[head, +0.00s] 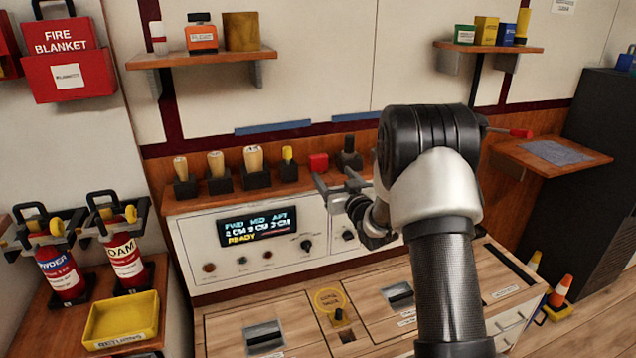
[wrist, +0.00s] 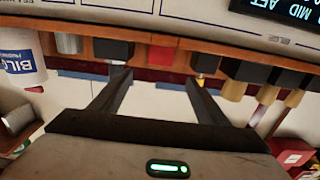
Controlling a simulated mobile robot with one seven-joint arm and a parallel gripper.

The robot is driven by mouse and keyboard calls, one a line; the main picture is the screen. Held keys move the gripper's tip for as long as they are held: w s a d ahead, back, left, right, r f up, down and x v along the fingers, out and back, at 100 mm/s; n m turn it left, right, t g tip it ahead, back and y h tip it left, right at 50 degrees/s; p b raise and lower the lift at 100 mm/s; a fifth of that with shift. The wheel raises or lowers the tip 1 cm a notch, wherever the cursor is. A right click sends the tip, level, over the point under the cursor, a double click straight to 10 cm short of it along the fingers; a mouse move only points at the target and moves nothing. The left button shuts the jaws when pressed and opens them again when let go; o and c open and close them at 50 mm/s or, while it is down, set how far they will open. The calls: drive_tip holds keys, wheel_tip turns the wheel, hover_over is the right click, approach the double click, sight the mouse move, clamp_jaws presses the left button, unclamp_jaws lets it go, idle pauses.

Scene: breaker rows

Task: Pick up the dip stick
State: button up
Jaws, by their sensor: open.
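I cannot tell for certain which item is the dip stick. A thin rod with a red handle (head: 519,133) shows just right of my arm, its other end hidden. On the back ledge, a short yellow piece (head: 287,154) stands in a black block; it also shows in the wrist view (wrist: 200,77). Right of it are a red block (head: 318,162) and a black holder with a dark upright piece (head: 349,152). My gripper (head: 338,188) is open and empty in front of the ledge. In the wrist view my gripper (wrist: 158,80) has its fingers apart, with the red block (wrist: 162,56) beyond the gap.
Several wooden-handled pieces, one of them (head: 215,164), stand in black blocks on the ledge. A display panel (head: 254,226) is below. A white cylinder marked with letters (wrist: 22,58) shows in the wrist view. A yellow tray (head: 122,318) and extinguishers (head: 126,257) stand left. My arm hides the ledge's right part.

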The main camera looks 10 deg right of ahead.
sight(320, 158)
drive_tip(key=w, duration=0.3)
drive_tip(key=w+a+b, duration=0.1)
drive_tip(key=w, duration=0.3)
drive_tip(key=w+a+b, duration=0.1)
drive_tip(key=w, duration=0.2)
drive_tip(key=shift+w, duration=0.3)
drive_tip(key=shift+c, duration=0.2)
drive_tip(key=c, duration=1.5)
drive_tip(key=shift+r, duration=0.1)
drive_tip(key=shift+c, duration=0.2)
